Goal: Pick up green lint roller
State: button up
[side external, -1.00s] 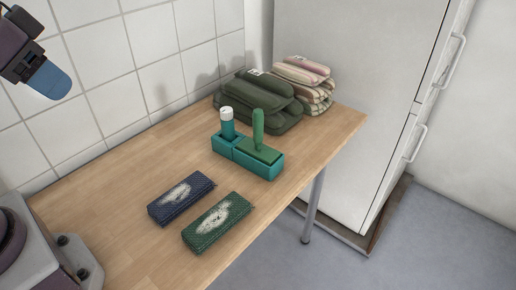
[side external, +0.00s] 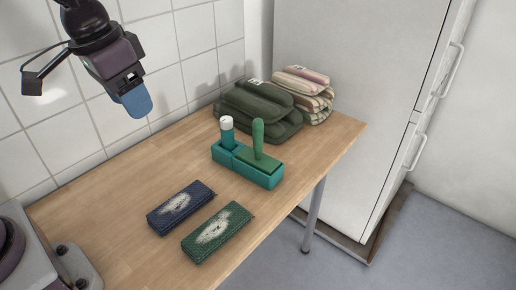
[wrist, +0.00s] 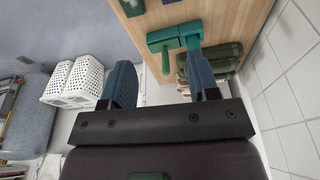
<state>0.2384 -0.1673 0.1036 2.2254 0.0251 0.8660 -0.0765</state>
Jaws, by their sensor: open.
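A teal two-part holder (side external: 260,176) stands on the wooden table. A green upright handle (side external: 258,138) rises from its right part, above a green flat base. A teal stick with a white top (side external: 227,124) stands in its left part. Which of the two is the lint roller I cannot tell for certain. My gripper (side external: 137,103) is open and empty, high above the table, left of the holder and apart from it. The wrist view shows the holder (wrist: 170,37) beyond my two blue fingers (wrist: 160,66), partly hidden by one finger.
A navy pouch (side external: 180,207) and a green pouch (side external: 217,232), both with whitish patches, lie in front of the holder. Dark green folded cloths (side external: 258,108) and striped ones (side external: 308,92) are stacked behind it. A tiled wall and a white fridge (side external: 350,80) bound the table.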

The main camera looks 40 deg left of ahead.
jog(key=w+d+f+n+y, duration=0.15)
jog(key=w+f, duration=0.25)
jog(key=w, duration=0.4)
jog(key=w+d+f+n, duration=0.1)
jog(key=w+d+f, duration=0.2)
jog(key=w+f, duration=0.35)
jog(key=n+t, duration=0.2)
jog(key=n, duration=0.1)
send_near(259, 130)
jog(key=shift+m, duration=0.25)
jog(key=x, duration=0.6)
jog(key=shift+w+a+r, duration=0.1)
jog(key=shift+w+a, duration=0.05)
jog(key=shift+a, duration=0.25)
jog(key=shift+w+x, duration=0.2)
jog(key=shift+x, duration=2.7)
jog(key=shift+r, duration=0.15)
grip_shut()
